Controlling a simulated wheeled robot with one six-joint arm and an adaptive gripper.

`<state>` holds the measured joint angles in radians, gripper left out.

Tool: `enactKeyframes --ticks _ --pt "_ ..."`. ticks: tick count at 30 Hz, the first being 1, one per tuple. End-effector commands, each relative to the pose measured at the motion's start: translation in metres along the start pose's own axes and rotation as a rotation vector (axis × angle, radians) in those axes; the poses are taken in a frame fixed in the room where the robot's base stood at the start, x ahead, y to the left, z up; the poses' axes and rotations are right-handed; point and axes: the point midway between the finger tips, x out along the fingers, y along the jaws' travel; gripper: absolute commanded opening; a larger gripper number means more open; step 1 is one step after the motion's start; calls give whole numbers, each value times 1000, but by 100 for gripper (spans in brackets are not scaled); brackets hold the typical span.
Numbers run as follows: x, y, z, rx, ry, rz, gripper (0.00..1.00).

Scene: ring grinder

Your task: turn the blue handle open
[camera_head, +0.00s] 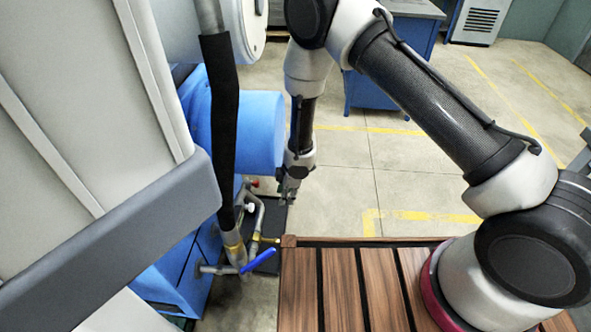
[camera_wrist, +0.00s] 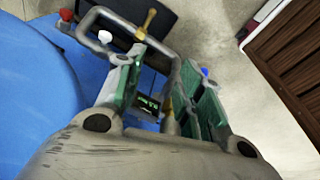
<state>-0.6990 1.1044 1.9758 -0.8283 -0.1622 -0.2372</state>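The blue handle (camera_head: 258,260) is a short lever on the pipework at the bottom, left of the wooden platform. It slants up to the right, beside a grey pipe with brass fittings. My gripper (camera_head: 288,197) hangs above and a little right of it, apart from it. In the wrist view my gripper (camera_wrist: 165,88) has its two green-padded fingers spread, with a gap between them and nothing held. A small blue tip, likely the handle's end (camera_wrist: 204,71), shows by the right finger; the rest of it is hidden there.
Curved grey pipe (camera_wrist: 168,50) with a brass valve (camera_wrist: 147,22), a white knob (camera_wrist: 105,37) and a red knob (camera_wrist: 66,15) stands close to my fingers. A large blue cylinder (camera_head: 255,130) and a black hose (camera_head: 220,120) flank the left. Wooden platform (camera_head: 340,290) lies right; open floor beyond.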

Motion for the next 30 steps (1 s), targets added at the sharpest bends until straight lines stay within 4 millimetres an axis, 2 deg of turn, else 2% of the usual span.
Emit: enactKeyframes --ticks 3,9,15,27,29,30 --pt "-22 16 7 38 -13 27 38" --pt "-53 33 18 96 -33 62 38" --pt "-71 42 25 130 -45 81 38" --pt "-75 44 26 137 -48 84 38" --pt "-70 39 23 128 -51 76 38" --pt "-61 30 24 121 -59 59 38"
